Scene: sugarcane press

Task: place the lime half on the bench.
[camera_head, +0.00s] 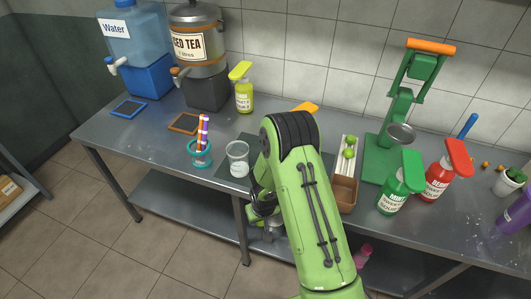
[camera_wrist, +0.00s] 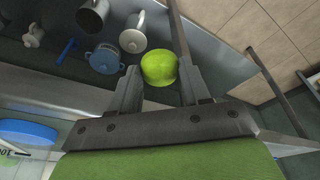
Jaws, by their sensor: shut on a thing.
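The lime half (camera_wrist: 159,69) is a bright green rounded piece between my fingers in the wrist view. My gripper (camera_wrist: 160,80) is shut on it. In the head view my arm hides most of my gripper (camera_head: 262,205), which is at the front edge of the bench, and the lime half cannot be made out there. The bench (camera_head: 150,135) is a long grey metal table along the wall. In the wrist view, cups and pots show beyond the lime half, apart from it.
A clear cup (camera_head: 238,160) and a teal holder with straws (camera_head: 200,153) stand left of my arm. A narrow tray (camera_head: 344,192) holding green limes, a green press (camera_head: 382,165) and squeeze bottles (camera_head: 398,188) stand right. The front left of the bench is clear.

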